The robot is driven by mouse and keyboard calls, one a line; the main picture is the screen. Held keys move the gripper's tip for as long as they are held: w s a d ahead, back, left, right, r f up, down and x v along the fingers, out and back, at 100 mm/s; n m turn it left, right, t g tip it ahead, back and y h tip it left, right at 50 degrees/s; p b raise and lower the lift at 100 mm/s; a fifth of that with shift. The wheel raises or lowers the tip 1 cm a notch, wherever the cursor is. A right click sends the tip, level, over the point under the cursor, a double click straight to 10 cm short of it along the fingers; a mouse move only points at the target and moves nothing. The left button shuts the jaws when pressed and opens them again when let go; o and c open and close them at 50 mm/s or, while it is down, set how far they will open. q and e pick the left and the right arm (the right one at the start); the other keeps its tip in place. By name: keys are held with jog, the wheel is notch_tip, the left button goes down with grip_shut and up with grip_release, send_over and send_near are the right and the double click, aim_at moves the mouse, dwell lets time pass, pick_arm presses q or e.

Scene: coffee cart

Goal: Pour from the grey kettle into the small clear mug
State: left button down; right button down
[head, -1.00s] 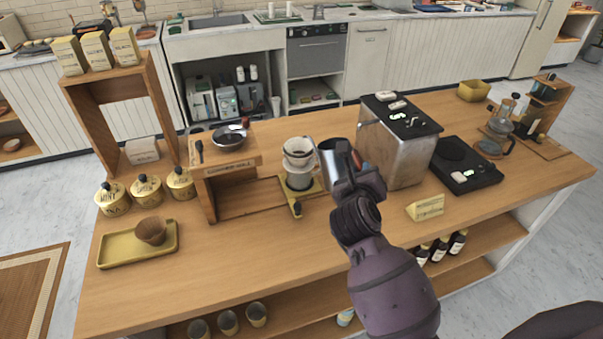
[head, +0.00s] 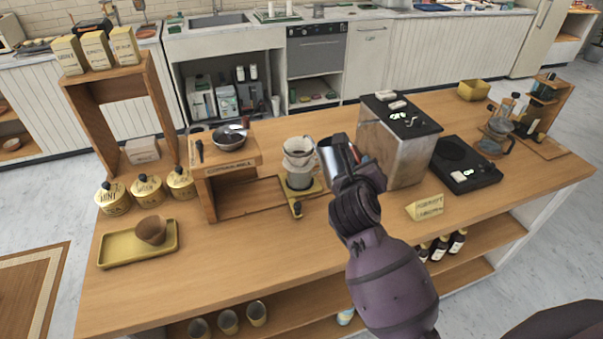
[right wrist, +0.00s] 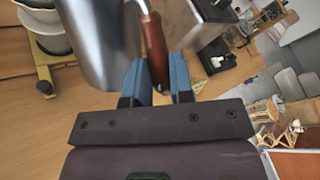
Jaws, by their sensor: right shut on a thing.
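The grey metal kettle (head: 328,154) is held by its red-brown handle in my right gripper (head: 358,168), above the counter and tilted a little left. In the right wrist view the kettle (right wrist: 95,40) fills the upper left, and the blue fingers of the gripper (right wrist: 160,82) are shut on its handle (right wrist: 154,45). A small clear vessel (head: 299,181), seemingly the mug, stands left of the kettle beneath a white dripper (head: 298,150). Its contents cannot be made out. My left gripper is not in view.
The dripper stand has a yellow base (head: 310,192). A metal machine (head: 395,140) stands close right of the kettle, with a black scale (head: 466,165) beyond. A wooden stand (head: 225,172) is left of the dripper. The front counter is largely clear.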

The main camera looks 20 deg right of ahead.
aim_at(361, 156)
jog(key=shift+r, duration=0.15)
dwell(0.3)
jog(key=shift+w+r, duration=0.1)
jog(key=shift+r, duration=0.3)
jog(key=shift+r, duration=0.1)
jog(key=shift+w+a+r+n+g, duration=0.1)
jog(key=shift+r+n+g, duration=0.2)
dwell(0.3)
jog(key=shift+r, duration=0.15)
dwell(0.4)
jog(key=shift+w+a+r+g, duration=0.1)
jog(key=shift+w+r+g, duration=0.15)
jog(key=shift+r, duration=0.35)
jog(key=shift+s+f, duration=0.1)
jog(key=shift+f, duration=0.05)
dwell(1.8)
jog(key=f+b, duration=0.2)
jog(key=b, duration=0.1)
jog(key=shift+s, duration=0.25)
dwell(0.4)
